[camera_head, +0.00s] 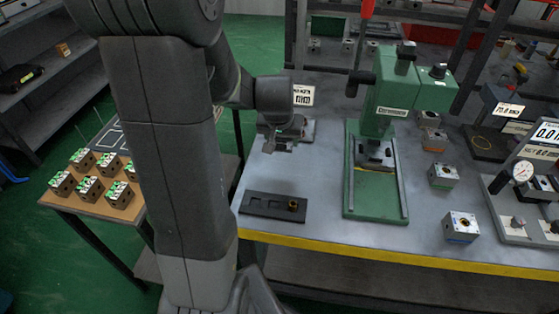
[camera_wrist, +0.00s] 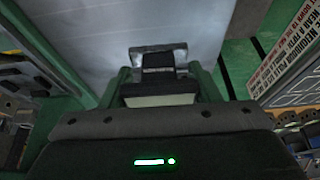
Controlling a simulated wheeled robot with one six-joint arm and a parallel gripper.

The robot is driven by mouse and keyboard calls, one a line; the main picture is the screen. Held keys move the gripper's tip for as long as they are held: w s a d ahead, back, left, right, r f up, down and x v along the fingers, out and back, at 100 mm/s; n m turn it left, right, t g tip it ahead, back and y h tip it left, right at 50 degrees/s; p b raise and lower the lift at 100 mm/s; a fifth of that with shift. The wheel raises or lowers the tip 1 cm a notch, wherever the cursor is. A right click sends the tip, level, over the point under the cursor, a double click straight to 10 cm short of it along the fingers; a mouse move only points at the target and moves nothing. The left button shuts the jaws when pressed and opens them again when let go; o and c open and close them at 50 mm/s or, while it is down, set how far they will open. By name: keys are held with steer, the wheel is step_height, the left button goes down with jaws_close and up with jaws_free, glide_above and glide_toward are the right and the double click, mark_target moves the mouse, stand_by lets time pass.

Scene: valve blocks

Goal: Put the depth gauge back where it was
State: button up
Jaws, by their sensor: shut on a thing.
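My gripper (camera_head: 283,138) is above the left back part of the bench, near a small white label card (camera_head: 303,95). In the wrist view, its two green-edged fingers (camera_wrist: 158,82) are shut on a dark piece with a grey crossbar, which looks like the depth gauge (camera_wrist: 158,52). The crossbar points away from the wrist, over the pale grey bench top. In the head view my gripper mostly hides the held piece, and I cannot tell whether it touches the bench.
A green press (camera_head: 385,115) stands right of my gripper. Several valve blocks (camera_head: 461,226) and a dial gauge stand (camera_head: 523,172) are further right. A side table (camera_head: 95,205) holds more blocks.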

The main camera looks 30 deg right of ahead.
step_height(320, 180, down, 8)
steer(key=shift+r, duration=0.25)
steer(key=shift+f+b, duration=0.15)
steer(key=shift+b, duration=0.15)
steer(key=o, duration=1.1)
steer(key=shift+o, duration=0.2)
steer(key=shift+r, duration=0.5)
steer(key=p+v, duration=0.1)
steer(key=v, duration=1)
steer(key=shift+s+a, duration=0.15)
steer(key=shift+a, duration=0.05)
